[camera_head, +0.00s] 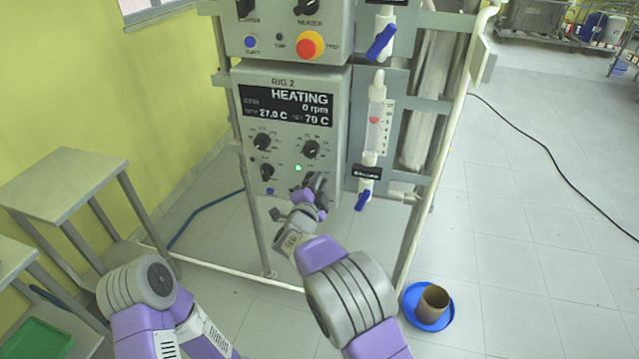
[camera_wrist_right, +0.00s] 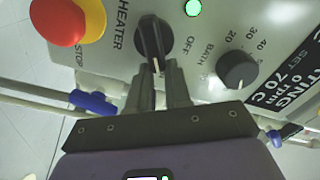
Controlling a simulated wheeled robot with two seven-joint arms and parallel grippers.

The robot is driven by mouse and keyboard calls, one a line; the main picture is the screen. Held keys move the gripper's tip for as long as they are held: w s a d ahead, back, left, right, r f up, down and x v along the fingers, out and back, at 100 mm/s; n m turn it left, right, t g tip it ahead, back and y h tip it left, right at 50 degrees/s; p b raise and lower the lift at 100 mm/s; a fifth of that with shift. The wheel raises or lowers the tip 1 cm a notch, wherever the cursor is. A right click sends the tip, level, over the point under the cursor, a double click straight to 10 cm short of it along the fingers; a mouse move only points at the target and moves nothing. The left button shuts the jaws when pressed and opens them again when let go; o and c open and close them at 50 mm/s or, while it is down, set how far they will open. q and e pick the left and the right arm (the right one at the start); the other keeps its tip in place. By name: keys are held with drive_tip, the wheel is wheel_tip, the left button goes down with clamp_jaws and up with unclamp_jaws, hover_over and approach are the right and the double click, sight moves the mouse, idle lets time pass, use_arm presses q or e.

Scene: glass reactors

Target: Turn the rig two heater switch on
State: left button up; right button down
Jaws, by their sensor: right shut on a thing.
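The rig two control box (camera_head: 285,85) shows HEATING, 0 rpm, 27.0 C and set 70 C on its display (camera_head: 287,105). A small green lamp (camera_head: 298,168) is lit; it also shows in the right wrist view (camera_wrist_right: 193,7). The black heater switch (camera_wrist_right: 153,38) sits beside the HEATER label, with OFF printed on its other side. My right gripper (camera_wrist_right: 158,72) is shut on this switch, its two fingers at the knob. In the head view my right gripper (camera_head: 316,186) hides the switch. My left gripper is out of view; only its arm shows.
A red stop button on a yellow collar (camera_wrist_right: 62,20) and the bath dial (camera_wrist_right: 238,70) flank the switch. A blue-handled valve (camera_head: 363,199) hangs right of the box. A second control box (camera_head: 270,15) is above. A blue dish with a brown cup (camera_head: 431,305) stands on the floor.

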drive_tip(key=c, duration=1.3)
unclamp_jaws()
drive_tip(key=shift+s+a+f+y, duration=0.1)
drive_tip(key=shift+a+f+y, duration=0.35)
drive_tip(key=shift+a, duration=0.1)
drive_tip(key=shift+o, duration=1.2)
drive_tip(key=shift+a, duration=0.15)
drive_tip(key=p+v, duration=0.1)
drive_tip(key=v, duration=0.6)
drive_tip(key=shift+p, duration=0.3)
drive_tip(key=shift+s+r+h, duration=0.1)
drive_tip(key=shift+h, duration=0.15)
